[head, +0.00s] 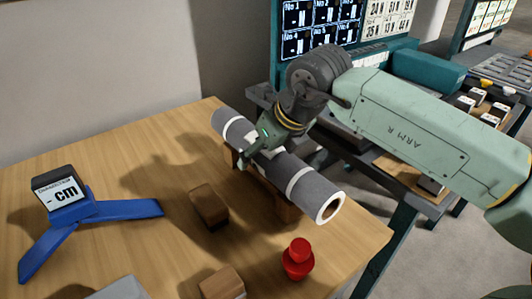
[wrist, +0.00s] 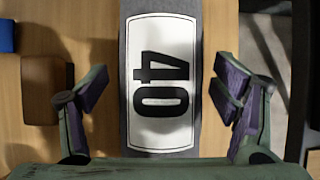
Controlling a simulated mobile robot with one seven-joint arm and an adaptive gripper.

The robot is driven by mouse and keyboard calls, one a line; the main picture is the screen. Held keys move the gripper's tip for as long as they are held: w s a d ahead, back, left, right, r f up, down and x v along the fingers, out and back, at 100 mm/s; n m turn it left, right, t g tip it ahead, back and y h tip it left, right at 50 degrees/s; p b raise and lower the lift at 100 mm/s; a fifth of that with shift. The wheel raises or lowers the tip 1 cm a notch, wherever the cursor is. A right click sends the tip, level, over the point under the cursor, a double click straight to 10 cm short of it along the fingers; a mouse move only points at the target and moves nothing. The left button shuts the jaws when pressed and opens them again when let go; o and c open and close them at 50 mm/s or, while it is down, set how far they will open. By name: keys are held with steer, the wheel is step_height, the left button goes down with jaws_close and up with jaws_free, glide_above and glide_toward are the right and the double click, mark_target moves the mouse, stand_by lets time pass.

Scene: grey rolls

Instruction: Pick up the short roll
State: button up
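A grey roll (head: 316,190) with white bands and a hollow end lies across wooden supports (head: 288,208) at the table's right side. In the wrist view the roll (wrist: 163,165) runs up the picture and bears a white label (wrist: 163,60) reading 40. My gripper (head: 250,155) is over the middle of the roll. In the wrist view my gripper (wrist: 162,92) is open, one finger on each side of the roll, with gaps between. Only this roll is fully in view, so I cannot compare lengths.
Wooden blocks (head: 208,207) (head: 222,283) stand left of the roll. A red weight-like piece (head: 298,258) is near the front. A blue stand (head: 85,211) with a cm display is at left. A grey object (head: 121,290) is cut off below. A shelf unit stands behind.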

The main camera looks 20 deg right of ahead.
steer(key=c, duration=1.4)
steer(key=shift+r, duration=0.1)
